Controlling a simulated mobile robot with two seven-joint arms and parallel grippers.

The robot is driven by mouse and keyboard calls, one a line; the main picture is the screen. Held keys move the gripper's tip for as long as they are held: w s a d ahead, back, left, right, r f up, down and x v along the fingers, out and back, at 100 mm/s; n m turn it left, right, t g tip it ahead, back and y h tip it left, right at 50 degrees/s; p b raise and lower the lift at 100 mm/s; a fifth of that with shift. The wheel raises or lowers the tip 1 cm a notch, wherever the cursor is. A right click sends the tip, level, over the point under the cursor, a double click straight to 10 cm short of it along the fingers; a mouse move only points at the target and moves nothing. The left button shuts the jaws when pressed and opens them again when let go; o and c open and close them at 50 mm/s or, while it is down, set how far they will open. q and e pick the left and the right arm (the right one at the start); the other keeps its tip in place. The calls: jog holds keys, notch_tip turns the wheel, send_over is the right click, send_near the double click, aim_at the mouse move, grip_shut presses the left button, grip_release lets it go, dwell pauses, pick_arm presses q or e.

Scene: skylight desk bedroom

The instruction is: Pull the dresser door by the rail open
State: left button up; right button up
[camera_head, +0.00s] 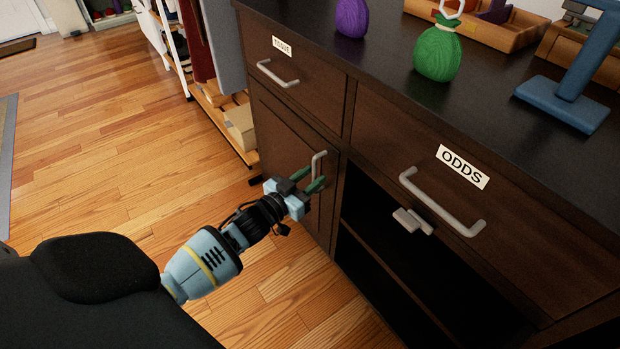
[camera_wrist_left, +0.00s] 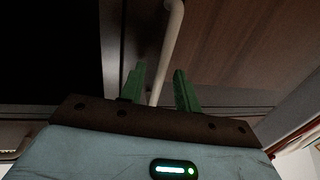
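The dark brown dresser door (camera_head: 288,150) is on the left of the dresser front, below the drawer marked TISSUE, and looks closed. Its upright pale metal rail (camera_head: 319,163) is near the door's right edge. My left gripper (camera_head: 318,183) is at the rail with its green fingers pointing at the door. In the left wrist view, the rail (camera_wrist_left: 169,45) runs between the two separated fingers (camera_wrist_left: 158,80), with a gap on both sides. The left gripper is open; whether a finger touches the rail is unclear. My right gripper is not in view.
The ODDS drawer (camera_head: 425,175) and an open dark compartment (camera_head: 400,265) are right of the door. A small grey piece (camera_head: 412,220) juts out below that drawer. A shelf rack (camera_head: 225,115) stands left of the dresser. Wooden floor (camera_head: 110,150) lies clear at left.

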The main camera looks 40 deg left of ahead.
pick_arm(q)
grip_shut()
jog(key=shift+s, duration=0.1)
